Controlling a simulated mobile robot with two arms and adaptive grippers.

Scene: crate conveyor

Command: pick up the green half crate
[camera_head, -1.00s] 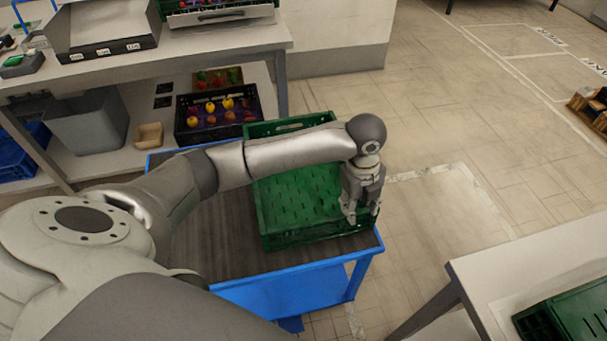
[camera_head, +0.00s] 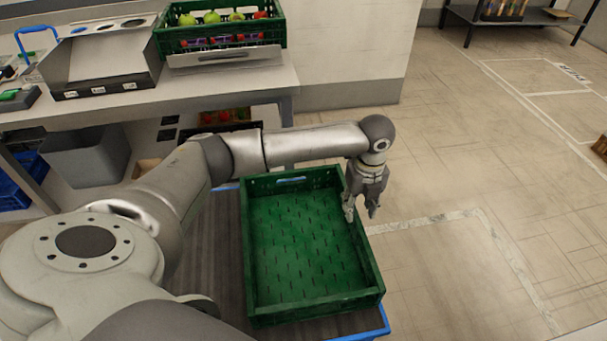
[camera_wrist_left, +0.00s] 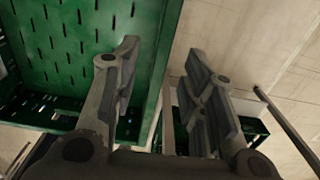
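The green half crate (camera_head: 374,268) is empty and stands on a blue trolley with a dark top. My left gripper (camera_head: 361,210) is at the crate's right wall, toward its far corner, pointing down. In the left wrist view, the left gripper (camera_wrist_left: 163,58) has its fingers apart, one on each side of the crate's wall (camera_wrist_left: 170,30). The wall runs between the fingers with floor showing beside it, and neither finger is clearly touching it. My right gripper is not in view.
The blue trolley (camera_head: 382,321) shows around the crate. Behind it, a workbench (camera_head: 205,96) carries a grey sorting stand (camera_head: 105,68) and a green crate with fruit (camera_head: 220,35). A grey bin (camera_head: 85,160) sits on the lower shelf.

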